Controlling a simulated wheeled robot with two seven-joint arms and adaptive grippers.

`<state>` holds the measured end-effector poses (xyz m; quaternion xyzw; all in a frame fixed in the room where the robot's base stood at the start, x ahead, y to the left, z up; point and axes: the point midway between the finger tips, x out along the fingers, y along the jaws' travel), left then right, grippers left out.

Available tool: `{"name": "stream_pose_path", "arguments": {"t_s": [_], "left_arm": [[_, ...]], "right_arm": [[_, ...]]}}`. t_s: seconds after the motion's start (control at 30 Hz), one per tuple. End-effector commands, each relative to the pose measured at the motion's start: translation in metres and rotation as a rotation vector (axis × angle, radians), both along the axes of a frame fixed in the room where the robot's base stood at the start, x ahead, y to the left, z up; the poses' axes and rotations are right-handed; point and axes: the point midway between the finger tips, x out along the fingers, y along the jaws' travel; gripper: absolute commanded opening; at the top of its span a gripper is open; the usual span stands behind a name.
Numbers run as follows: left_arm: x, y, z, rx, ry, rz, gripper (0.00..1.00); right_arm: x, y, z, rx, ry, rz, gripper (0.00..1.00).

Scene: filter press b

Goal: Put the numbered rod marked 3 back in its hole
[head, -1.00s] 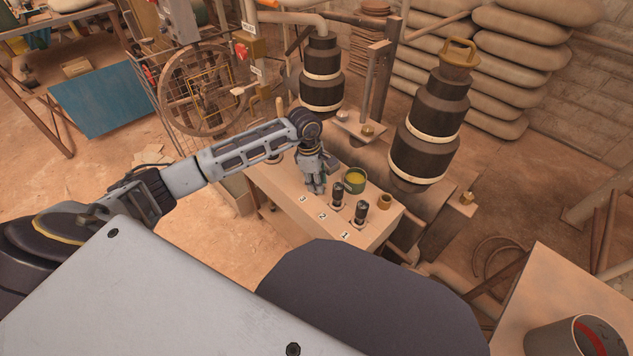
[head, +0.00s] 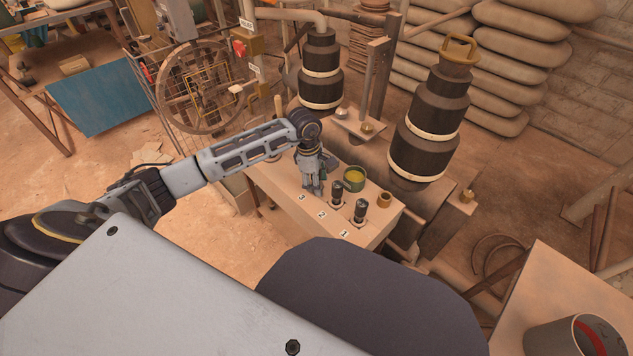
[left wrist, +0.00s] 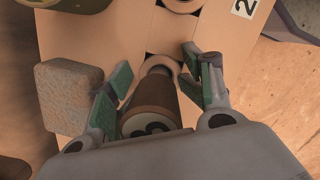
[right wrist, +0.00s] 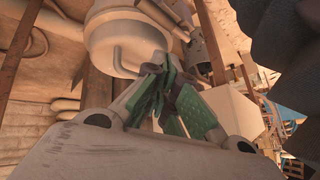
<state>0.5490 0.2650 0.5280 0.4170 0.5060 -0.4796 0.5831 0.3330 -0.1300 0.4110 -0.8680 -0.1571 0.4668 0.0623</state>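The rod marked 3 (left wrist: 150,108) is a dark brown cylinder with a pale numbered cap, seen from above in the left wrist view. Its lower end meets a pale collar (left wrist: 160,65) at its hole; how deep it sits cannot be told. My left gripper (left wrist: 155,85) has its green-padded fingers on either side of the rod, with small gaps visible. In the head view my left gripper (head: 312,188) is above the bench by the label 3 (head: 301,198) and hides the rod. My right gripper (right wrist: 160,88) is empty, its pads together, away from the bench.
Two dark rods (head: 336,190) (head: 361,208) stand by labels 2 and 1 on the bench (head: 280,186). A green can with yellow contents (head: 354,181) and a small brass pot (head: 384,201) stand behind them. A rough block (left wrist: 70,92) lies close beside the left fingers.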

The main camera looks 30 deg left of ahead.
Motion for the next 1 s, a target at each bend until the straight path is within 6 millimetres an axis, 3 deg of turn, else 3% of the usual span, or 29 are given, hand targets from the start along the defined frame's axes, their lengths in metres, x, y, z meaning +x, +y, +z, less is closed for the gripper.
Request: {"name": "stream_pose_path", "arguments": {"t_s": [0.27,0.4,1.0], "left_arm": [[0.0,0.001,0.015,0.001,-0.001,0.001,0.49],[0.0,0.004,0.037,0.001,-0.002,0.001,0.49],[-0.002,0.015,0.12,0.001,-0.003,0.0,0.49]], "right_arm": [[-0.005,-0.003,0.01,-0.022,0.028,0.01,0.0],[-0.005,-0.003,0.028,-0.038,0.044,0.024,0.0],[-0.008,-0.015,0.076,-0.119,0.119,0.057,0.0]]}}
